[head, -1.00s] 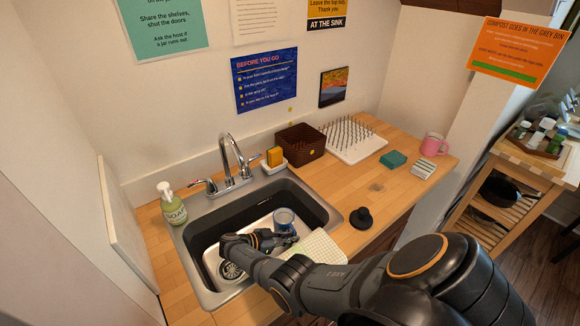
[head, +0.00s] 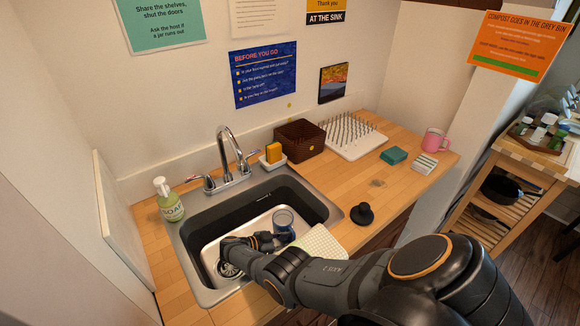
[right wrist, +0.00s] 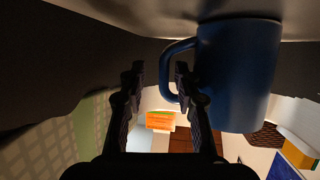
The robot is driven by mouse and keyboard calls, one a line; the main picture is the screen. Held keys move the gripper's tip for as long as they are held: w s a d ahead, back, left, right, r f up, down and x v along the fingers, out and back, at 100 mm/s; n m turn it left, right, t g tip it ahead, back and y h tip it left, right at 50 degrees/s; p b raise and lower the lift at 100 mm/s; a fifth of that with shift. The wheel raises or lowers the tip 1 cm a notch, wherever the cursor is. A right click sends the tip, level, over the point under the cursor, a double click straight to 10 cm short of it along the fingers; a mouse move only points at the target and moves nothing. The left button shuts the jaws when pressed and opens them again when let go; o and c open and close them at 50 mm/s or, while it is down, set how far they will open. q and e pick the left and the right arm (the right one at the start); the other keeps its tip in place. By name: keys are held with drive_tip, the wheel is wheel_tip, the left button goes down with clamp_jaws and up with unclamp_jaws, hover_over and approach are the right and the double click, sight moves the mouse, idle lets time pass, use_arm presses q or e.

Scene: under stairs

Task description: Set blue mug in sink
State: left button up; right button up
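The blue mug (head: 284,221) stands upright in the sink (head: 216,246), on its floor toward the right side. In the right wrist view, which is upside down, the mug (right wrist: 238,75) fills the upper right with its handle toward my fingers. My right gripper (head: 280,240) is down in the sink beside the mug. In the wrist view its two fingertips (right wrist: 158,76) are apart, with the outer part of the handle showing in the gap. One finger overlaps the handle loop; I cannot tell whether it touches. My left gripper is not in view.
A faucet (head: 229,158) rises behind the sink, with a soap bottle (head: 169,200) to its left. A pale checked cloth (head: 322,243) lies at the sink's front right. A black stopper (head: 362,214), brown basket (head: 300,139) and drying rack (head: 350,135) occupy the counter to the right.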

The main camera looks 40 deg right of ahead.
drive_tip(key=b+v, duration=0.1)
drive_tip(key=v, duration=0.6)
drive_tip(key=shift+a, duration=0.1)
drive_tip(key=shift+a+r, duration=0.1)
drive_tip(key=shift+r, duration=0.05)
drive_tip(key=shift+w, duration=0.1)
